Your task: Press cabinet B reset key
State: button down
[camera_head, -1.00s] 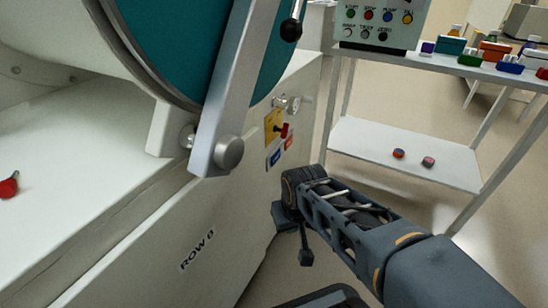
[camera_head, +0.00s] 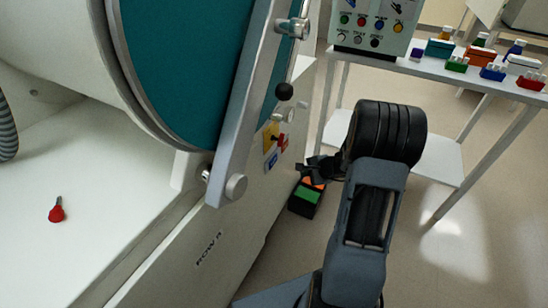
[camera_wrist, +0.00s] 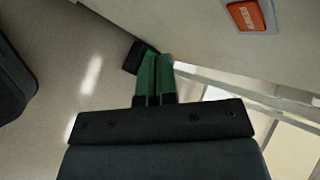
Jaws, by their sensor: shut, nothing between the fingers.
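Cabinet B (camera_head: 150,265), white with a ROW B label, stands at the left in the head view. Its front edge carries a yellow plate with a red switch (camera_head: 271,133), a blue key (camera_head: 271,160) and, above right of that, a small orange-red key too small to read. In the wrist view an orange key (camera_wrist: 251,16) with white upside-down lettering, which looks like RESET, sits on the pale panel at top right. My gripper (camera_wrist: 156,60) is shut and empty, its green fingers below and left of that key, apart from it. In the head view it is small and dark.
A black-knobbed lever (camera_head: 284,91) juts out near the panel. A white shelf cart (camera_head: 470,82) with a button box (camera_head: 372,28) and racks stands right. A red-headed item (camera_head: 57,210) lies on the ledge.

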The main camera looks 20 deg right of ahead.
aim_at(273, 162)
jog(key=shift+w, duration=0.1)
dwell(0.3)
jog(key=w+a, duration=0.5)
jog(key=w, duration=0.1)
jog(key=shift+w+a, duration=0.15)
jog(key=shift+a, duration=0.25)
jog(key=shift+w+a, duration=0.2)
dwell(2.1)
jog(key=shift+w+a, duration=0.1)
jog(key=shift+w, duration=0.05)
jog(key=shift+w+a+b, duration=0.25)
jog(key=shift+b, duration=0.05)
dwell(0.8)
dwell(0.4)
jog(key=shift+s+d+b, duration=0.3)
jog(key=shift+s+d, duration=0.25)
jog(key=shift+s, duration=0.05)
